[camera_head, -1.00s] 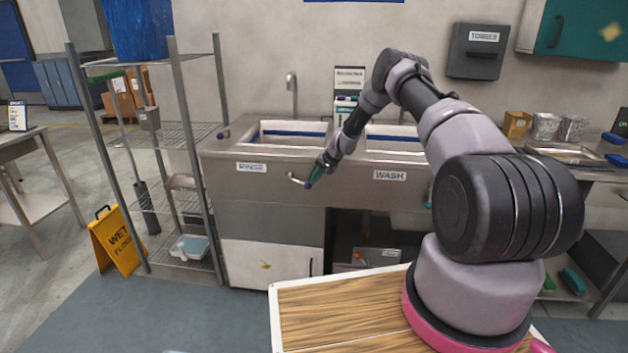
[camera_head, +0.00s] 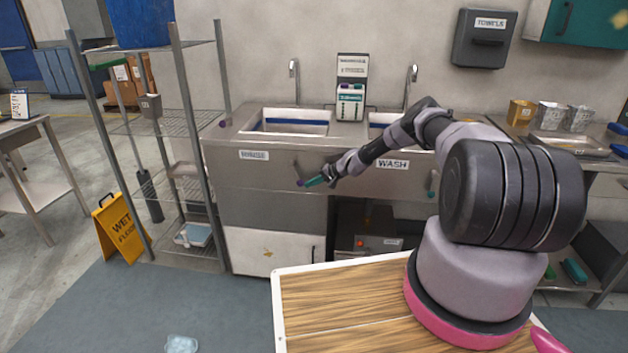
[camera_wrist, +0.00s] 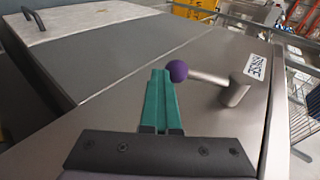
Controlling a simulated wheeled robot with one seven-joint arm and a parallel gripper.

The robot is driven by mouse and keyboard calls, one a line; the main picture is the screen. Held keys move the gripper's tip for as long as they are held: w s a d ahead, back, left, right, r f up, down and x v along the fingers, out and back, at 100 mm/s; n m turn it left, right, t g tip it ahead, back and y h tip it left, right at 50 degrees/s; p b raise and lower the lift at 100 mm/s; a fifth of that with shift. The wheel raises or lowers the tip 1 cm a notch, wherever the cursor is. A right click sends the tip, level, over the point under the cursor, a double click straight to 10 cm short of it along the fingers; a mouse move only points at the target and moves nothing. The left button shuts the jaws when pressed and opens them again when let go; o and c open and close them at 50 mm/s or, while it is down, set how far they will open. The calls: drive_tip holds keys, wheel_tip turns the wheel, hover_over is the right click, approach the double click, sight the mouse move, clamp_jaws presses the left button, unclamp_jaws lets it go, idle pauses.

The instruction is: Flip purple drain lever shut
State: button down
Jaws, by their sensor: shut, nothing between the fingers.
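The drain lever is a short metal rod with a purple ball knob (camera_head: 300,183), on the front of the left sink basin. In the head view the rod hangs steeply down from its pivot. In the wrist view the purple knob (camera_wrist: 178,71) sits just beyond and right of my fingertips, with the rod running right to its pivot. My gripper (camera_head: 312,182) has teal fingers, shut together and empty. It comes in from the right in the head view. The fingertips (camera_wrist: 161,73) look very close to the knob; I cannot tell whether they touch.
The steel sink (camera_head: 235,180) has two basins. Another lever with a teal knob (camera_head: 430,183) is near the WASH label (camera_head: 393,164). A wire shelf (camera_head: 190,120) stands left of the sink, with a yellow wet-floor sign (camera_head: 118,228) beside it. A wooden-topped surface (camera_head: 340,300) is in front.

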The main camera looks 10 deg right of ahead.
drive_tip(key=shift+s+a+x, duration=0.1)
drive_tip(key=shift+s+x, duration=0.05)
drive_tip(key=shift+x, duration=0.6)
drive_tip(key=shift+s+a+x, duration=0.1)
drive_tip(key=shift+s+x, duration=0.05)
drive_tip(key=shift+x, duration=0.65)
drive_tip(key=shift+s+a+x, duration=0.1)
drive_tip(key=shift+s+x, duration=0.05)
drive_tip(key=shift+x, duration=0.6)
drive_tip(key=shift+s+d, duration=0.15)
drive_tip(key=shift+d, duration=0.25)
drive_tip(key=s+d, duration=0.6)
drive_tip(key=d, duration=0.5)
drive_tip(key=shift+s+d+f, duration=0.2)
drive_tip(key=shift+f, duration=0.1)
